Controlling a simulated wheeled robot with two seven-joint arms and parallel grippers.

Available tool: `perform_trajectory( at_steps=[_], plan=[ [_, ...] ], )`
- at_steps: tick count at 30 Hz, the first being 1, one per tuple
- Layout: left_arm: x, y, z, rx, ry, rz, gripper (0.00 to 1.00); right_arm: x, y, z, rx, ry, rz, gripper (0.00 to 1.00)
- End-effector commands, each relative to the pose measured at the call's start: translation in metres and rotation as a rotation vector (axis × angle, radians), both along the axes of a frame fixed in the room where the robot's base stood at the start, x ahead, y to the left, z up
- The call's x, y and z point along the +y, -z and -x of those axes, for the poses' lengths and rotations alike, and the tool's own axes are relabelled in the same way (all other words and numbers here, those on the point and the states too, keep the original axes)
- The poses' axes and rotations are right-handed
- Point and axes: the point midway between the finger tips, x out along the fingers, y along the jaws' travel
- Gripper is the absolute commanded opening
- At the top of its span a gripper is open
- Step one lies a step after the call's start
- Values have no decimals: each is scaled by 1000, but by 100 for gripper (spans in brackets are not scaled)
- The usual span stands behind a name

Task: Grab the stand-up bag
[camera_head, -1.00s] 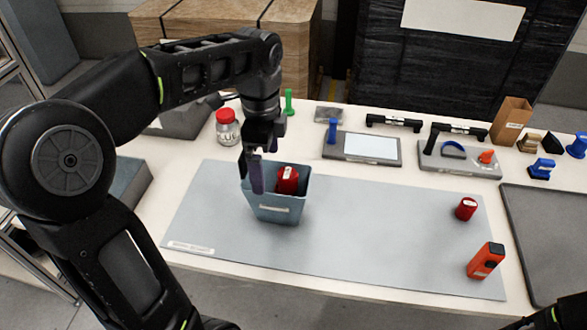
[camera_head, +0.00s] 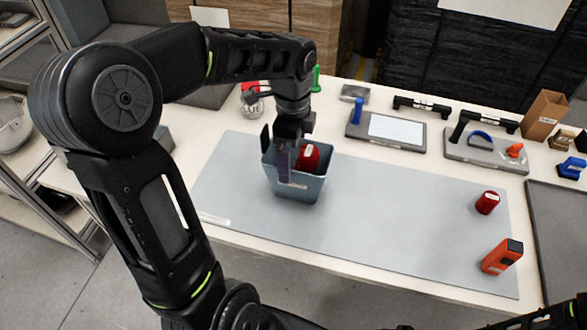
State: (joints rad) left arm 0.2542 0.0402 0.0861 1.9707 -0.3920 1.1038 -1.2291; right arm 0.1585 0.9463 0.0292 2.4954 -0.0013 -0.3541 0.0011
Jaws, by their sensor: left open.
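No thing is plainly marked as the stand-up bag. A brown, upright, bag-like thing (camera_head: 545,116) with a pale label stands at the back right of the table. A red thing with a white label (camera_head: 309,158) stands inside a blue-grey bin (camera_head: 300,187) on the grey mat; its lower part is hidden by the bin wall. My left gripper (camera_head: 275,158) is open at the left side of the bin, fingers pointing down, beside the red thing. I cannot tell whether a finger touches the bin. My right gripper is not in view; only part of my right arm shows at bottom right.
A red can-like thing (camera_head: 487,202) and an orange-red device (camera_head: 502,257) are on the right of the mat (camera_head: 400,215). Behind are a jar (camera_head: 251,104), a grey panel (camera_head: 388,130) and black handles (camera_head: 421,104). The mat's middle is clear.

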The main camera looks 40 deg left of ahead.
Motion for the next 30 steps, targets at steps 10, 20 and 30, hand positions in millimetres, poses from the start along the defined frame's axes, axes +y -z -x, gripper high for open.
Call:
perform_trajectory(
  at_steps=[10, 20, 30],
  plan=[
    [0, 5, 0, -1, -1, 0, 100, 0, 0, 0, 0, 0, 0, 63],
    [-2, 38, 0, 4, 0, 1, 100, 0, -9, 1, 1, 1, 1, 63],
    [-2, 57, -1, -2, -1, -1, 100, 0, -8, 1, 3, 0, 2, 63]
  ],
)
